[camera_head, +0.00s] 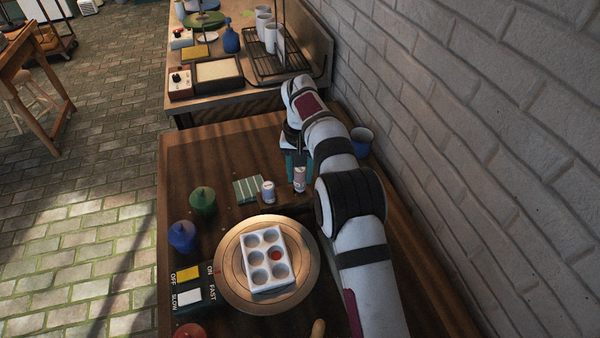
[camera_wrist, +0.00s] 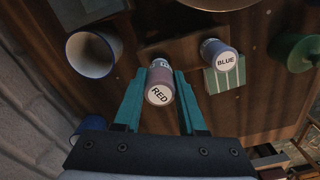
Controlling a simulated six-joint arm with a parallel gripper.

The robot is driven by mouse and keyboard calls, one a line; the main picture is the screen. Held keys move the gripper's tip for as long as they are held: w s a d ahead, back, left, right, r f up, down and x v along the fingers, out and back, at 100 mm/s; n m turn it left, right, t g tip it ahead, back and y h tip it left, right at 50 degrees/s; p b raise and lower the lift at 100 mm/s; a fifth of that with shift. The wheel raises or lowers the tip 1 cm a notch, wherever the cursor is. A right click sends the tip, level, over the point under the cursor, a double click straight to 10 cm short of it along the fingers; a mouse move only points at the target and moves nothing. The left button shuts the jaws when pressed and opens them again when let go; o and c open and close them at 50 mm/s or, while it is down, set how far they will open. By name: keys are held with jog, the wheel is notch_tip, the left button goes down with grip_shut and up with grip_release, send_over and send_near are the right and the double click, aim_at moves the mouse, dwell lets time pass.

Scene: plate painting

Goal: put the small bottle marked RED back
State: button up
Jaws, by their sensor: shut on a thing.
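The small bottle marked RED (camera_wrist: 160,84) is between the teal fingers of my gripper (camera_wrist: 160,76) in the wrist view, its lettered white end facing the camera. In the head view the bottle (camera_head: 300,180) is upright below my gripper (camera_head: 297,160), near a dark wooden holder (camera_head: 284,203). I cannot tell whether its base touches the holder. The similar small bottle marked BLUE (camera_head: 268,190) stands just left of it, and its lettered end shows in the wrist view (camera_wrist: 226,62).
A white palette (camera_head: 250,240) with red in one well lies on the round turntable (camera_head: 228,278). A blue cup (camera_head: 362,138) stands by the brick wall.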

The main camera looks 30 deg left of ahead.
jog(key=shift+f, duration=1.55)
jog(key=o, duration=1.3)
jog(key=shift+o, duration=0.2)
jog(key=shift+r, duration=0.15)
jog(key=shift+r, duration=3.4)
